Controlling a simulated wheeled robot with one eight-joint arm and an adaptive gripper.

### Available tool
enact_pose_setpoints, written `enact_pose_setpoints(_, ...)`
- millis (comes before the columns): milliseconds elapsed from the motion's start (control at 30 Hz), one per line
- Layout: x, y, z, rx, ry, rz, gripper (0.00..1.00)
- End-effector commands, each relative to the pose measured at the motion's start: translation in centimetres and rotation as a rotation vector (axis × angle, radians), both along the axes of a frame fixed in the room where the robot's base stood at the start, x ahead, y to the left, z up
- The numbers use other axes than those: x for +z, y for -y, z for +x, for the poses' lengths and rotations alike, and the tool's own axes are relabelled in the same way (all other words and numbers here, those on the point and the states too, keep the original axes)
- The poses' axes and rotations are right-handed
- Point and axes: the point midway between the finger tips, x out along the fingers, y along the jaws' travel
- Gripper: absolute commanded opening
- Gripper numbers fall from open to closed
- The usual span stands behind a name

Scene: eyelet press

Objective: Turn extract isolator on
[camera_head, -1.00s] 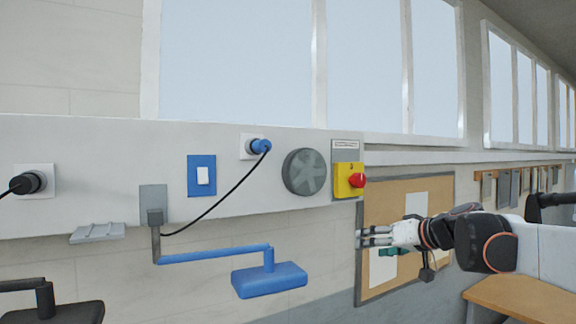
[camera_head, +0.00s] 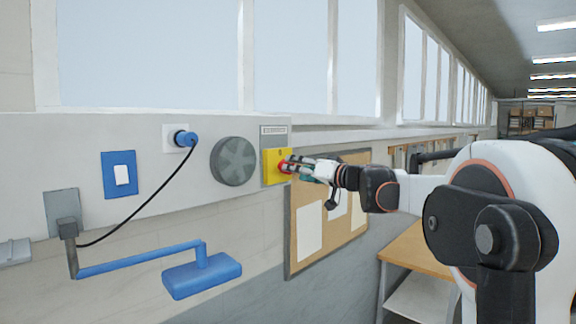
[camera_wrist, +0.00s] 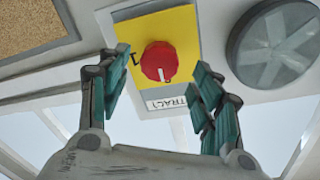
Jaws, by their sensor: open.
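The extract isolator is a yellow box (camera_head: 271,174) with a red rotary knob, mounted on the pale wall panel. In the wrist view its yellow plate (camera_wrist: 181,29) and the red knob (camera_wrist: 157,62) show clearly, with a white mark at the knob's rim. A label reading "TRACT", partly cut off, is beside it. My gripper (camera_head: 289,164) is at the isolator in the head view and partly covers the knob. In the wrist view my gripper (camera_wrist: 160,72) is open, with a teal-padded finger on either side of the knob. Contact with the knob cannot be told.
A round grey vent (camera_head: 233,161) is just left of the isolator. Further left are a blue plug (camera_head: 185,138) with a black cable, a blue-framed switch (camera_head: 120,175) and a blue swing arm (camera_head: 202,275).

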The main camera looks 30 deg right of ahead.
Motion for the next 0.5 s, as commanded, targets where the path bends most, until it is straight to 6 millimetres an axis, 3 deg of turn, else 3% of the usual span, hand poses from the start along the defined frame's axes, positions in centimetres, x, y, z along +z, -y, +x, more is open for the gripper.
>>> enact_pose_setpoints(200, 0.1, -1.0, 3.3, 0.001, 0.000, 0.000, 0.59)
enact_pose_setpoints(500, 0.0, -1.4, 4.7, 0.000, 0.000, 0.000, 0.59)
